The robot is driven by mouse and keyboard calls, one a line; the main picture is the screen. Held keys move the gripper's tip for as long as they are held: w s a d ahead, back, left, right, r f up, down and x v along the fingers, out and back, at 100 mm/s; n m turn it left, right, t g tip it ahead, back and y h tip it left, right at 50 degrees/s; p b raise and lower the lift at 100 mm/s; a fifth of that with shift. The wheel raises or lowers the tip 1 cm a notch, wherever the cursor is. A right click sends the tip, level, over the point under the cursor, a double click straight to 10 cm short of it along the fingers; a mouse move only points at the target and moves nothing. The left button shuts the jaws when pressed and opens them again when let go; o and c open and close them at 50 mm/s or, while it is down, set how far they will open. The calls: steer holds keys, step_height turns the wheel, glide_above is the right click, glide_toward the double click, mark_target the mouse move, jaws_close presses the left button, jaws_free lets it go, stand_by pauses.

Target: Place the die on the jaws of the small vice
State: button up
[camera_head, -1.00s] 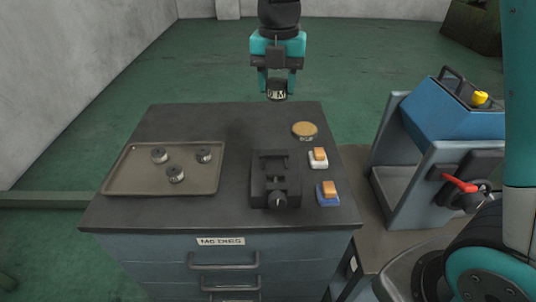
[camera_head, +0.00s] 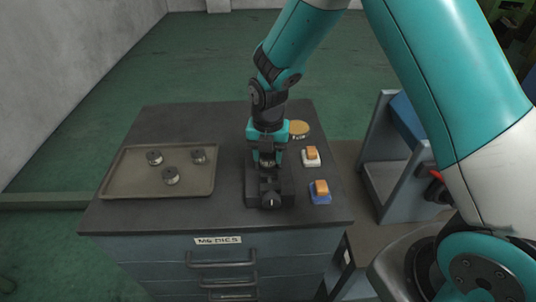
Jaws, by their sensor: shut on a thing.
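The small vice (camera_head: 271,199) is a dark block with a round screw knob at its front, on the cabinet top. My gripper (camera_head: 267,160), teal and dark, points down over the vice's jaws, at its back part. It is shut on the die (camera_head: 267,163), a small dark and pale round piece. The die is mostly hidden between the fingers, low over the jaws. I cannot tell whether it touches them.
A tan tray (camera_head: 150,192) with three similar dies lies on the left of the cabinet top (camera_head: 218,117). A brass disc (camera_head: 299,129) and two orange-topped blocks, one white-based (camera_head: 311,157) and one blue-based (camera_head: 320,192), stand close right of the vice. A grey-blue machine (camera_head: 390,170) stands further right.

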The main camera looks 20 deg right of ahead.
steer(key=shift+f, duration=0.65)
steer(key=o, duration=0.9)
steer(key=shift+f, duration=0.15)
step_height(320, 180, up, 12)
steer(key=b, duration=0.3)
steer(key=s+a+r+m+y, duration=0.1)
steer(key=s+r+m, duration=0.2)
steer(key=s+m, duration=0.4)
steer(key=s+a+r+m+y, duration=0.1)
steer(key=s+a+r+m, duration=0.1)
steer(key=s+m, duration=0.6)
steer(key=s+a+r+m+y, duration=0.1)
steer(key=s+r+m+y, duration=0.1)
steer(key=s+m, duration=0.6)
steer(key=shift+s+a+r, duration=0.3)
steer(key=shift+s+r, duration=0.6)
